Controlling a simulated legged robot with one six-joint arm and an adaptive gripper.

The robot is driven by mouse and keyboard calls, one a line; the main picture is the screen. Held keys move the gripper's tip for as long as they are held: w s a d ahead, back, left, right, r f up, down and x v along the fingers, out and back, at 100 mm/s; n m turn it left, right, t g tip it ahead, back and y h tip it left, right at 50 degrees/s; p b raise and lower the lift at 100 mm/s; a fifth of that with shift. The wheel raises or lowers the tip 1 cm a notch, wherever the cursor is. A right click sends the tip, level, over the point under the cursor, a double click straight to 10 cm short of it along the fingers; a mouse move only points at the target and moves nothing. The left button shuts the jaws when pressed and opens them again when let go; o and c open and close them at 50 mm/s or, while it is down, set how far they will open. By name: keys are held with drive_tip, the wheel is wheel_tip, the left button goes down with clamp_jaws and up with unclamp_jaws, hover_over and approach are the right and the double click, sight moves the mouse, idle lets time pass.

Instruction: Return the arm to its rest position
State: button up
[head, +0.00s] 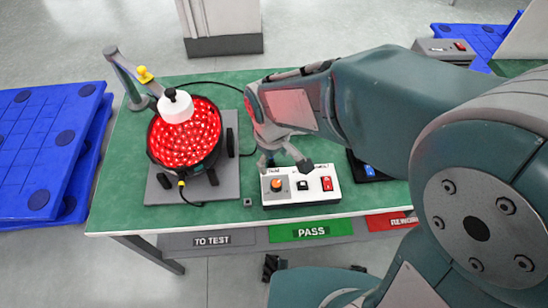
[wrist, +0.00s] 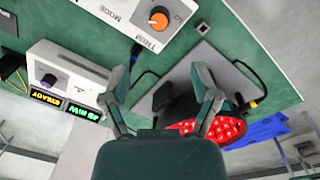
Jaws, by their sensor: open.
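My gripper (head: 284,162) hangs over the green bench (head: 222,88), just behind the white control box in the head view. Its two fingers are spread and nothing is between them. In the wrist view my gripper (wrist: 168,62) also shows open and empty. My arm reaches in from the right and hides part of the bench. The white control box (head: 326,198) has an orange knob, a black switch and a red switch. It also shows at the top of the wrist view (wrist: 125,22).
A round fixture lit with red lamps (head: 185,140) stands on a grey plate at the left, beside a jointed stand (head: 128,80). A white unit with lit displays (wrist: 75,75) shows in the wrist view. Blue pallets (head: 45,150) lie left of the bench. Labelled strips, including PASS (head: 310,231), line the front.

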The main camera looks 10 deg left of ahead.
drive_tip(key=s+d+r+m+t, duration=0.2)
drive_tip(key=s+d+r+m, duration=0.2)
drive_tip(key=d+r, duration=0.3)
drive_tip(key=s+d+r+m+t, duration=0.3)
drive_tip(key=d+r+m, duration=0.3)
drive_tip(key=d, duration=0.8)
drive_tip(key=shift+s+r, duration=0.5)
drive_tip(key=shift+w+a, duration=0.1)
idle(1.0)
drive_tip(key=m+g+y, duration=0.1)
drive_tip(key=m+g, duration=0.2)
drive_tip(key=g, duration=0.2)
approach(276, 183)
drive_tip(key=f, duration=0.9)
drive_tip(key=shift+w+a+f, duration=0.15)
drive_tip(key=shift+a+f, duration=0.05)
drive_tip(key=shift+f, duration=0.2)
